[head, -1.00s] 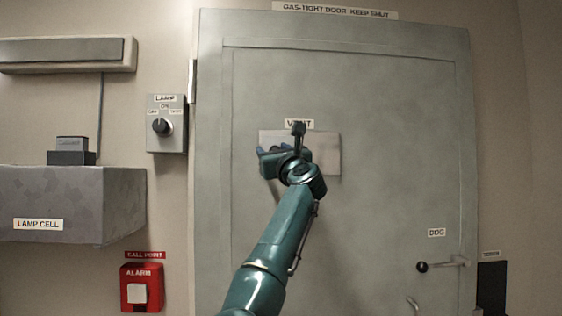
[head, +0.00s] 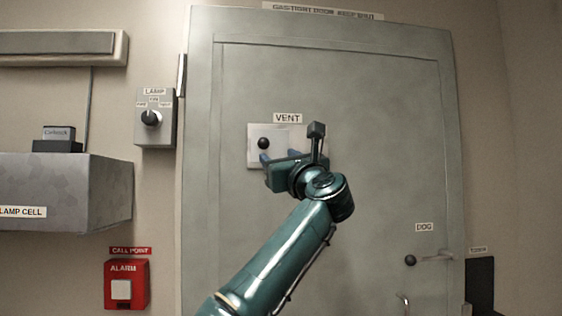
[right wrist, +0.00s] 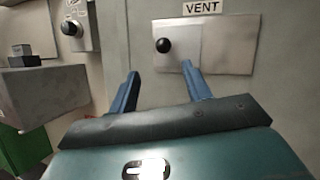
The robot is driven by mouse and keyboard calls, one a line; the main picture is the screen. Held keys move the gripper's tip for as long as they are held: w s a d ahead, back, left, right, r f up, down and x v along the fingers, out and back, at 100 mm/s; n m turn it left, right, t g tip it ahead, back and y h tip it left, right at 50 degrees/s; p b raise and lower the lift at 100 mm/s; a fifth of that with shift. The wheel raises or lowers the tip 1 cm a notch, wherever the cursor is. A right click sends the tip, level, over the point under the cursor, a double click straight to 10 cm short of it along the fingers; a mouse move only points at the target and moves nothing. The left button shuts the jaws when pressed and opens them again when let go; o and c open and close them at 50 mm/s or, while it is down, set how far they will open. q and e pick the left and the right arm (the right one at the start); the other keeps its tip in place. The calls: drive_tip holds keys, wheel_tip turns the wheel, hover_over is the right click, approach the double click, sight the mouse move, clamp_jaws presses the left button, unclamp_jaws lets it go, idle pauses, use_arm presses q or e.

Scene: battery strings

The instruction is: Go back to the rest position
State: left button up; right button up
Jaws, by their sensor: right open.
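My right gripper (head: 280,157) is raised in front of the grey door, at the lower edge of the VENT plate (head: 256,158). In the right wrist view its two blue fingers (right wrist: 160,90) are spread apart with nothing between them. The round black vent knob (head: 264,143) shows above and beyond the fingertips, and it also shows in the right wrist view (right wrist: 163,45). The knob sits apart from the fingers. My arm hides part of the plate's right side. My left gripper is not in view.
The grey door (head: 370,120) fills the middle, with a DOG lever (head: 432,258) at lower right. A lamp switch box (head: 155,118), a LAMP CELL shelf (head: 65,180) carrying a small dark box (head: 58,135), and a red alarm (head: 126,285) are on the left.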

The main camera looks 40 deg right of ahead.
idle(0.3)
